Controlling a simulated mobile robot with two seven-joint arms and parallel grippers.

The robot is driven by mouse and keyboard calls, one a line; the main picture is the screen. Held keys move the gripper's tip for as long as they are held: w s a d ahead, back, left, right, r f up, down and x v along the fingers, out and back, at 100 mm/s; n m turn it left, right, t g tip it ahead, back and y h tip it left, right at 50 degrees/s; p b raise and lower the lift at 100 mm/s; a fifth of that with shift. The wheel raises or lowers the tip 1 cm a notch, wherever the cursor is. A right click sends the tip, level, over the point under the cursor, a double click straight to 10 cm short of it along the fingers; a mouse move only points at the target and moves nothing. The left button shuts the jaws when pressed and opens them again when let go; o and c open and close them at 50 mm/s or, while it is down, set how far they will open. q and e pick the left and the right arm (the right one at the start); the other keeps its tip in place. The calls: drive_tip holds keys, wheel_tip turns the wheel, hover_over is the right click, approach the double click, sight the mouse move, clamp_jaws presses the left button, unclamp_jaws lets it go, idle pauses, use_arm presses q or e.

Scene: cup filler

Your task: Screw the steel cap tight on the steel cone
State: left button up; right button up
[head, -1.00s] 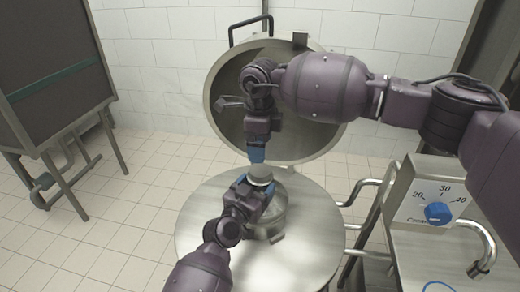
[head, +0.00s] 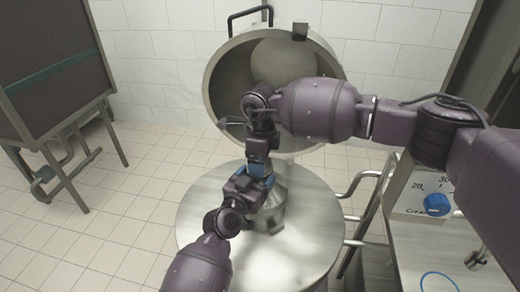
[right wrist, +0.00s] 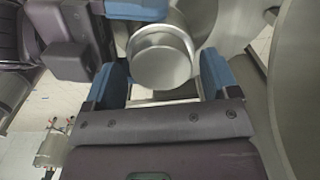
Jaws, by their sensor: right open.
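The steel cap (right wrist: 160,62), a short round grey piece, shows in the right wrist view between the two blue fingers of my right gripper (right wrist: 163,78). The fingers are open on either side with gaps. In the head view my right gripper (head: 259,168) points down over the cap and hides it. The steel cone (head: 279,208) stands on the round steel top, partly hidden behind my left gripper (head: 262,188). My left gripper is beside the cone's upper part; its grip is hidden. One left blue finger (right wrist: 137,9) shows beyond the cap.
The round steel top (head: 205,215) has bare room around the cone. A large open steel lid (head: 222,85) stands behind. At right are bent pipes (head: 355,185) and a counter with a blue dial (head: 438,205). A dark cabinet (head: 50,60) stands at left.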

use_arm(q)
drive_tip(key=shift+f, duration=0.4)
use_arm(e)
drive_tip(key=shift+f, duration=0.3)
drive_tip(key=shift+c, duration=0.5)
drive_tip(key=c, duration=0.8)
drive_tip(key=o, duration=1.1)
wheel_tip(320, 180, up, 12)
drive_tip(key=shift+s+r, duration=0.1)
